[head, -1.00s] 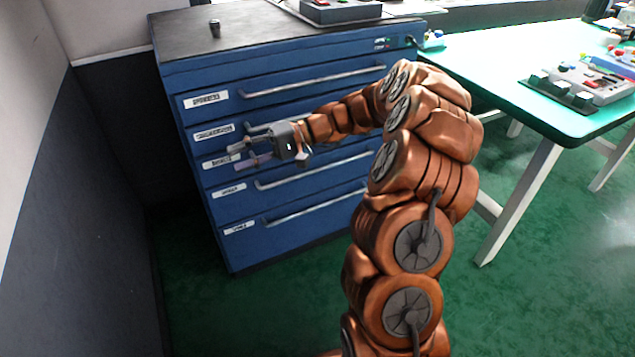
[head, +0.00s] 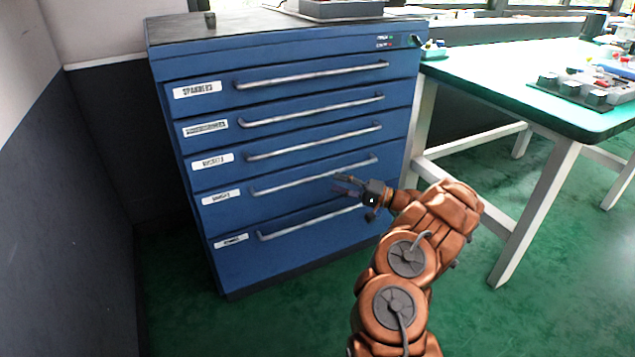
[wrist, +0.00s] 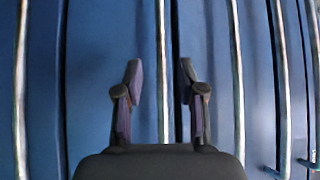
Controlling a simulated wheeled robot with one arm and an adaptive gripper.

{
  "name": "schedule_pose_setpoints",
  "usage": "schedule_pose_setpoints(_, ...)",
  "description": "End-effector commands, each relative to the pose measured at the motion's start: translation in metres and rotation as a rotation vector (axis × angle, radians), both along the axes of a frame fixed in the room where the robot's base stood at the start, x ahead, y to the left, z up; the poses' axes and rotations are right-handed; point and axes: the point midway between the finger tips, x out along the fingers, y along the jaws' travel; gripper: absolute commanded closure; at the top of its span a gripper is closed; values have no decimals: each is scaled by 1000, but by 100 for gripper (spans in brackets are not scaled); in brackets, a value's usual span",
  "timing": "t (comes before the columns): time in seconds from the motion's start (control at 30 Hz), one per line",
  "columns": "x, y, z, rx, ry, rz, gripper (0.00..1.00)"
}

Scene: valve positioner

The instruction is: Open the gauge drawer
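The blue drawer cabinet (head: 300,268) has several stacked drawers, each with a long silver bar handle, and all look shut. The fourth label from the top (head: 221,197) is too blurred to read surely; it may say gauges. That drawer's handle (head: 285,184) runs just above my gripper (head: 339,184) in the head view. My gripper is in front of the cabinet's lower right part, with its fingers apart and empty. In the wrist view, a bar handle (wrist: 161,60) lies between the two open fingers (wrist: 160,82), beyond their tips. I cannot tell how far away it is.
The bottom drawer's handle (head: 300,222) lies close below my gripper. A green-topped bench (head: 500,80) with white legs stands to the right. A dark wall (head: 65,200) is on the left. Green floor in front of the cabinet is clear.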

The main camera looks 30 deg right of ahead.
Motion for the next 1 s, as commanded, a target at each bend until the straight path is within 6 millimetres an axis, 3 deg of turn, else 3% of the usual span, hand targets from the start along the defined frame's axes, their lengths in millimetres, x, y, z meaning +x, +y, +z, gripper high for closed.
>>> schedule_pose_setpoints(0.5,49,43,8,0,1,3,61)
schedule_pose_setpoints(0.9,55,48,11,0,1,3,61)
schedule_pose_setpoints(1.0,55,48,11,0,1,3,70)
